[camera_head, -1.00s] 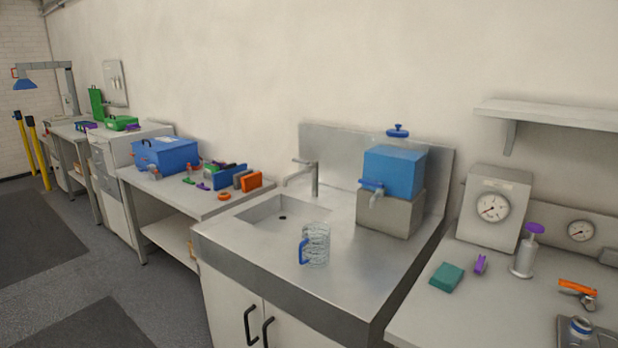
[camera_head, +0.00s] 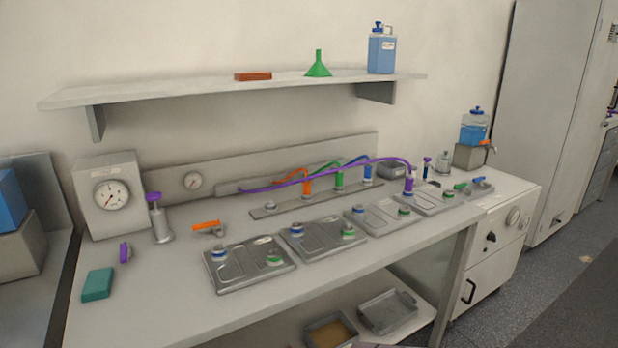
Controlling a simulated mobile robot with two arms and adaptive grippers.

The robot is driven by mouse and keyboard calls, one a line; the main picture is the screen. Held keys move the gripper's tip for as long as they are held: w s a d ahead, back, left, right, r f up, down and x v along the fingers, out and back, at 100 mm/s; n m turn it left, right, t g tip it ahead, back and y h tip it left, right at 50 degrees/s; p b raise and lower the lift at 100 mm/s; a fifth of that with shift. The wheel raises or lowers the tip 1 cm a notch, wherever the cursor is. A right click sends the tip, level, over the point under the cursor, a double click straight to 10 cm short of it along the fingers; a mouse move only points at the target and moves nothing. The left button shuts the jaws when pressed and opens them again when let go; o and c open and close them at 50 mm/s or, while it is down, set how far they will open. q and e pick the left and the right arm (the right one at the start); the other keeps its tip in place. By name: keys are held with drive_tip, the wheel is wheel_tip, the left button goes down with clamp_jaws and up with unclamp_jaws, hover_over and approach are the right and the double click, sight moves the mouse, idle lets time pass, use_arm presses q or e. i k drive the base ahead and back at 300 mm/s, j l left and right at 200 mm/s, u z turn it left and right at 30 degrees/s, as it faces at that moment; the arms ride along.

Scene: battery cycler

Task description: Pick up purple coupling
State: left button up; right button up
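The purple coupling (camera_head: 408,184) stands upright toward the right end of the bench, on or right by one of the flat metal plates. A long purple hose (camera_head: 330,166) arches from it leftward to the back of the bench. An orange coupling (camera_head: 306,184), a green coupling (camera_head: 339,179) and a blue coupling (camera_head: 367,172) stand in a row on a low metal rail (camera_head: 270,210), each with a hose of its own colour. Neither of my grippers is in view.
Several metal plates (camera_head: 249,278) with ringed ports lie along the bench (camera_head: 170,310). A purple-topped pump (camera_head: 161,226), a gauge box (camera_head: 111,197), a purple clip (camera_head: 124,252) and a teal block (camera_head: 98,284) are at left. A shelf (camera_head: 210,88) overhangs. Dark floor (camera_head: 560,310) is free at right.

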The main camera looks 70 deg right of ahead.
sight(408, 183)
drive_tip(key=k+z, duration=0.1)
drive_tip(key=z, duration=2.6)
drive_tip(key=u, duration=0.35)
drive_tip(key=i+l+u, duration=0.15)
drive_tip(key=u, duration=0.3)
drive_tip(key=l+u, duration=0.25)
drive_tip(key=u, duration=0.2)
drive_tip(key=i+l+u, duration=0.1)
drive_tip(key=l+u, duration=0.2)
drive_tip(key=u, duration=0.15)
drive_tip(key=l+u, duration=0.3)
drive_tip(key=u, duration=0.15)
